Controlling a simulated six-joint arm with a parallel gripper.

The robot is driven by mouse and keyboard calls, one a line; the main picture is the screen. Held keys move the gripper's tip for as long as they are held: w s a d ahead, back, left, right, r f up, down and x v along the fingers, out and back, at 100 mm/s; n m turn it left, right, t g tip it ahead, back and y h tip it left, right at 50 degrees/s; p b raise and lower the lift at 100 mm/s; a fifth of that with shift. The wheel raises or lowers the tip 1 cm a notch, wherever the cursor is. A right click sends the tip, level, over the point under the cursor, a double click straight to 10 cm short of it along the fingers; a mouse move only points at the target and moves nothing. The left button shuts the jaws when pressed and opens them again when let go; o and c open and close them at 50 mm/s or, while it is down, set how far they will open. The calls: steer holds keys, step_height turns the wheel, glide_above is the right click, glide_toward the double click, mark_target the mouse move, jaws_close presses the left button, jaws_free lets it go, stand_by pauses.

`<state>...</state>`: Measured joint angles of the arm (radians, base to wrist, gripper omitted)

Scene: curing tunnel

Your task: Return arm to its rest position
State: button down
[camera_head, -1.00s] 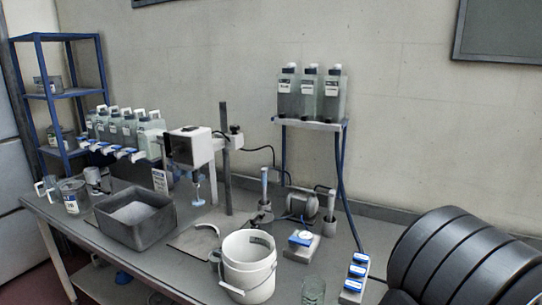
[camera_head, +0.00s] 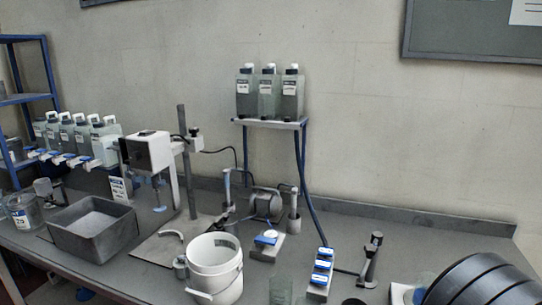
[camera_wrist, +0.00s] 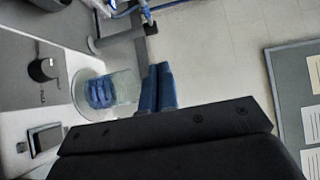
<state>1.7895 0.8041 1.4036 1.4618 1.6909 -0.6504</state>
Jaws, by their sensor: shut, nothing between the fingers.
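My gripper (camera_wrist: 160,66) shows in the wrist view, with two blue fingers closed together in front of its dark body. Nothing is held between them. The fingers point towards the pale wall and appear beside a clear glass vessel (camera_wrist: 122,92) with something blue in it. I cannot tell how far apart they are. In the head view I cannot make out the gripper fingers.
A long grey bench holds a white bucket (camera_head: 215,270), a grey tray (camera_head: 92,246), a drill-like stand (camera_head: 185,175) and a blue-topped block (camera_head: 319,278). Bottles (camera_head: 268,98) stand on a wall shelf. A dark clamp stand (camera_head: 371,262) is at right. The bench's right rear is fairly clear.

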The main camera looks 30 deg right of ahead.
steer(key=w+d+f+m+g+h, duration=0.1)
steer(key=w+d+g+h, duration=0.2)
steer(key=d, duration=0.2)
steer(key=w+d+f+m+g+h, duration=0.1)
steer(key=w+d+g+h, duration=0.1)
steer(key=d, duration=0.4)
steer(key=shift+w+d+m+g+h, duration=0.15)
steer(key=shift+w+m+g+h, duration=0.25)
steer(key=shift+h, duration=0.5)
